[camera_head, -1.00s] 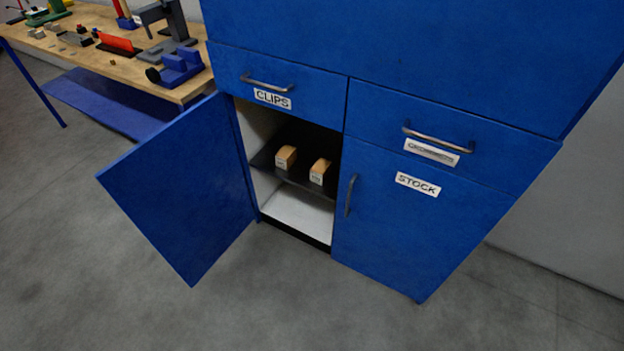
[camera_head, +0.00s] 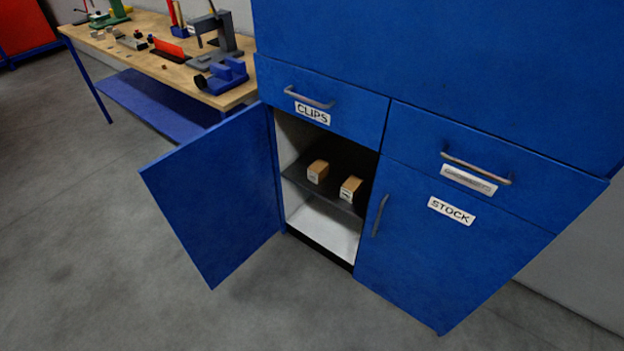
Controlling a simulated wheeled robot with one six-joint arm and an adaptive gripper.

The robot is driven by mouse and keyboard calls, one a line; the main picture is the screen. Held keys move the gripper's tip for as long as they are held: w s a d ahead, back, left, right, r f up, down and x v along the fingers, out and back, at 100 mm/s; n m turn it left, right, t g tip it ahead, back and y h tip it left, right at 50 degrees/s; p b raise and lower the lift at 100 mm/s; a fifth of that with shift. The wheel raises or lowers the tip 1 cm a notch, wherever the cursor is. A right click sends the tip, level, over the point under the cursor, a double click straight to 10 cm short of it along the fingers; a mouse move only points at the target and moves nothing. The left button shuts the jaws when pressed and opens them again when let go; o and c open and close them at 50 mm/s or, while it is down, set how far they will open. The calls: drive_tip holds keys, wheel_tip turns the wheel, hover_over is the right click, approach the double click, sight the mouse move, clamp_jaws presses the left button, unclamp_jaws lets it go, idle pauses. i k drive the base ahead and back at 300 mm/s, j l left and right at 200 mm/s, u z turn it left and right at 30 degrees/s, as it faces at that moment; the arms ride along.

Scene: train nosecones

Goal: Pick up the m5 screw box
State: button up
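Two small cardboard-brown boxes with white labels on their front ends stand on the dark shelf (camera_head: 300,176) inside the open cabinet. The left box (camera_head: 318,171) and the right box (camera_head: 351,188) stand side by side with a gap between them. Their labels are too small to read, so I cannot tell which is the m5 screw box. My gripper is not in view.
The blue cabinet's left door (camera_head: 215,195) stands open, swung out to the left. The right door (camera_head: 440,235), labelled STOCK, is shut. Two drawers above are shut. A workbench (camera_head: 160,65) with tools stands behind left. The grey floor in front is clear.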

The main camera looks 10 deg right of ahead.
sight(318, 170)
drive_tip(key=i+j, duration=0.2)
drive_tip(key=i, duration=0.35)
drive_tip(key=i+j, duration=0.2)
drive_tip(key=i, duration=0.3)
drive_tip(key=i+j, duration=0.2)
drive_tip(key=i, duration=0.35)
drive_tip(key=i+j+z, duration=0.1)
drive_tip(key=i, duration=0.4)
drive_tip(key=j, duration=0.15)
